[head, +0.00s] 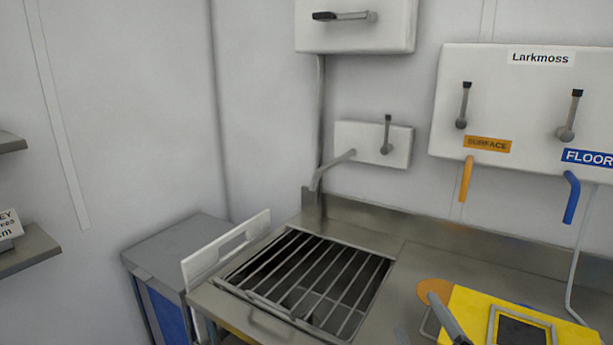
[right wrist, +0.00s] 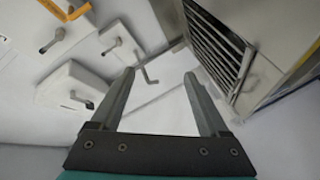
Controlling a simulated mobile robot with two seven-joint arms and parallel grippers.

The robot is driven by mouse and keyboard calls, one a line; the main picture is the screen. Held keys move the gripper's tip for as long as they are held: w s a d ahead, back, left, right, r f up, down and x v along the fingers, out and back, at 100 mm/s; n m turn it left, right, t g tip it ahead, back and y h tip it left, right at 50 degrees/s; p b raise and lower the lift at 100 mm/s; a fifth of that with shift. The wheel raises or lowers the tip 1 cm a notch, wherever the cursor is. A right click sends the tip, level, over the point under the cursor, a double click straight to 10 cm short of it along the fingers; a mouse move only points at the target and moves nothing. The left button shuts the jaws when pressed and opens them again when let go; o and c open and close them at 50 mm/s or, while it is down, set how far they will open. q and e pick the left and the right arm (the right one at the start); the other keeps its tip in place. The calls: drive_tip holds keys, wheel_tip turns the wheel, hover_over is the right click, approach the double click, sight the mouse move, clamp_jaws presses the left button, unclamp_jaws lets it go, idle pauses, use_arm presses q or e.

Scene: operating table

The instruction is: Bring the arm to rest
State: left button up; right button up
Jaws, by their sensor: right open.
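My right gripper (right wrist: 158,74) is open in the right wrist view. Its two grey fingers stand well apart with nothing between them, and pale wall or panel surface shows behind the gap. In the head view only parts of the right gripper (head: 418,315) show at the bottom edge, in front of the steel worktop and beside a yellow thing. The rest of that arm is out of the picture. My left gripper is in neither view.
A steel worktop (head: 405,285) holds a sink with a barred grate (head: 315,275). A yellow board (head: 475,300) lies at the lower right. Wall boxes with levers (head: 530,110) hang above, with an orange (head: 466,180) and a blue spout (head: 572,197). Shelves (head: 25,250) stand left.

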drive_tip(key=s+f+m+g, duration=0.9)
drive_tip(key=s+f+g, duration=0.4)
drive_tip(key=s+f, duration=0.65)
wheel_tip(320, 180, down, 25)
drive_tip(key=s+g, duration=0.1)
drive_tip(key=s, duration=0.2)
drive_tip(key=s+d+f+g, duration=0.1)
drive_tip(key=s+d+f, duration=0.1)
drive_tip(key=s+f, duration=1)
drive_tip(key=shift+s+d+n+y, duration=0.2)
drive_tip(key=shift+s+n+y, duration=0.15)
drive_tip(key=shift+s, duration=0.75)
